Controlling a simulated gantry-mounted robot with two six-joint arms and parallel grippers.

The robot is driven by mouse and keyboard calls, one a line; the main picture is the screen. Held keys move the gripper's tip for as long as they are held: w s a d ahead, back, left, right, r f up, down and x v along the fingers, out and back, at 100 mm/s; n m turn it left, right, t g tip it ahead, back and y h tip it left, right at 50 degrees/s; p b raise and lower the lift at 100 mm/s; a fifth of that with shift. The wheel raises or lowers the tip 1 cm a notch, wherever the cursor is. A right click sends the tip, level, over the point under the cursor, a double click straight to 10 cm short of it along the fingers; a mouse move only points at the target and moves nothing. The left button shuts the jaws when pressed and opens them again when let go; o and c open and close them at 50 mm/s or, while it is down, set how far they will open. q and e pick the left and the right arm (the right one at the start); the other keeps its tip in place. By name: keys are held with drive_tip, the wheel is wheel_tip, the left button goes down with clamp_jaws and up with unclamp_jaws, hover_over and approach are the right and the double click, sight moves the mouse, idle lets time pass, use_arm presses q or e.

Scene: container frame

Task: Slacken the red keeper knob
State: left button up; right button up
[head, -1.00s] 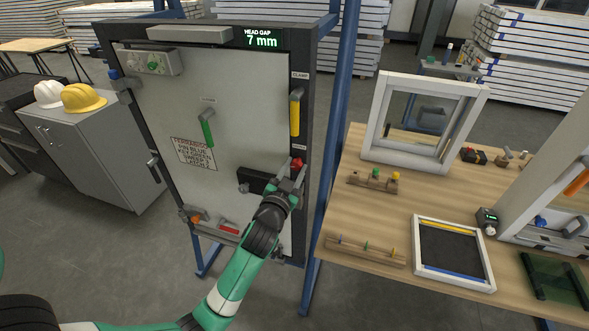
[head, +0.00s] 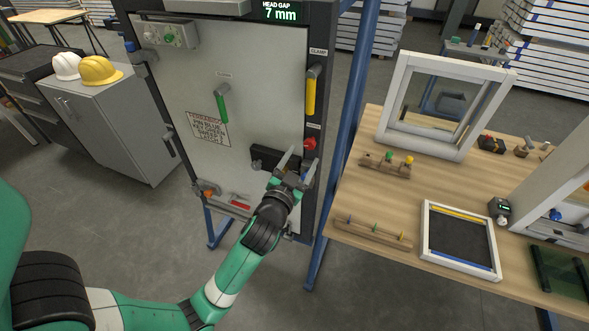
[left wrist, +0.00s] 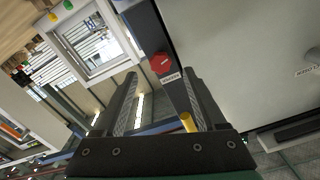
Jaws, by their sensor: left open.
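The red keeper knob (head: 310,143) sits on the dark right-hand frame of the grey door panel, below the yellow clamp handle (head: 311,92). In the left wrist view the knob (left wrist: 162,64) is a faceted red knob beyond the fingertips, with a small label beside it. My left gripper (head: 297,162) is open and empty, just below the knob in the head view. In the left wrist view its two fingers (left wrist: 160,88) stand apart, with the knob in line with the gap between them and no contact seen. My right gripper is not in view.
A black block (head: 275,159) juts from the panel beside my left gripper. A green handle (head: 222,103) is further left. A display (head: 282,12) reads 7 mm. A blue post (head: 345,130) separates the panel from the wooden bench (head: 385,185) with frames and small parts.

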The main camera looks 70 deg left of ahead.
use_arm(q)
drive_tip(key=v, duration=0.6)
drive_tip(key=shift+s+d, duration=0.15)
drive_tip(key=shift+d, duration=0.05)
drive_tip(key=shift+r, duration=0.1)
